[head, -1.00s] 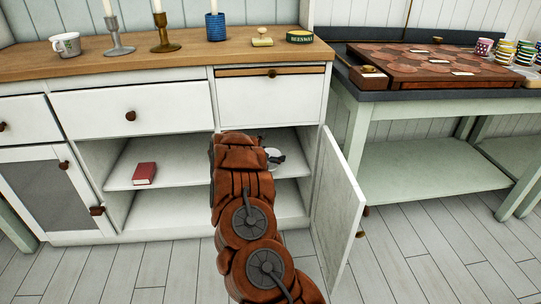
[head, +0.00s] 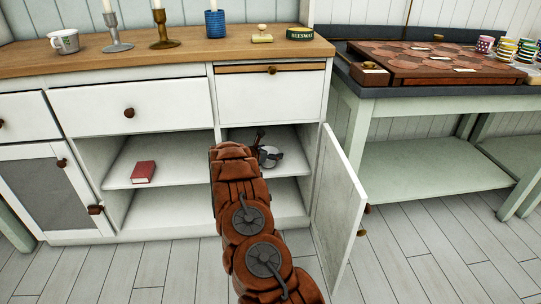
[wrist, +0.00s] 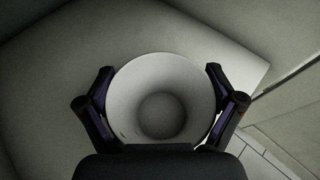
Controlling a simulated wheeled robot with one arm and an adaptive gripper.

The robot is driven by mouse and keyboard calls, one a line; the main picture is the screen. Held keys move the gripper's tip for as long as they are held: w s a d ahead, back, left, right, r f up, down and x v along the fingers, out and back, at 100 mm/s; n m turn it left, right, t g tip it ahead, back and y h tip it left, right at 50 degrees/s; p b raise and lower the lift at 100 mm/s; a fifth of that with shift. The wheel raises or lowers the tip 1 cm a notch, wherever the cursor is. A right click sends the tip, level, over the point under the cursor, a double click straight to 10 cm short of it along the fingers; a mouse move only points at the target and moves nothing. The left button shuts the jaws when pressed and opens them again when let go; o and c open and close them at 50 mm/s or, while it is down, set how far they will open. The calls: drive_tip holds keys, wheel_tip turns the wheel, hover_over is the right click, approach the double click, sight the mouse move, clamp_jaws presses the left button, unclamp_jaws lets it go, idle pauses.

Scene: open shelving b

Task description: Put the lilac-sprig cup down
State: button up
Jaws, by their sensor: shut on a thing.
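A pale round cup (wrist: 160,70) fills the middle of the wrist view, seen from above into its hollow. Its sprig decoration is not clear from here. My gripper (wrist: 160,108) is shut on it, one finger at each side. In the head view the cup (head: 270,157) is small and partly hidden, inside the right compartment of the white cabinet, by the upper shelf. My gripper (head: 260,143) shows as a dark shape against it, behind my arm. A pale shelf surface (wrist: 70,75) lies below the cup; I cannot tell whether they touch.
The cabinet door (head: 338,205) stands open on the right. A red book (head: 144,171) lies on the shelf to the left. The countertop holds a white mug (head: 64,41), candlesticks and a blue holder (head: 215,24). A green table (head: 430,90) with a wooden board stands at right.

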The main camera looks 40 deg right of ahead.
drive_tip(key=shift+f, duration=0.15)
drive_tip(key=o, duration=0.9)
drive_tip(key=shift+o, duration=0.2)
drive_tip(key=shift+r, duration=0.2)
drive_tip(key=p+v, duration=0.2)
drive_tip(key=v, duration=1)
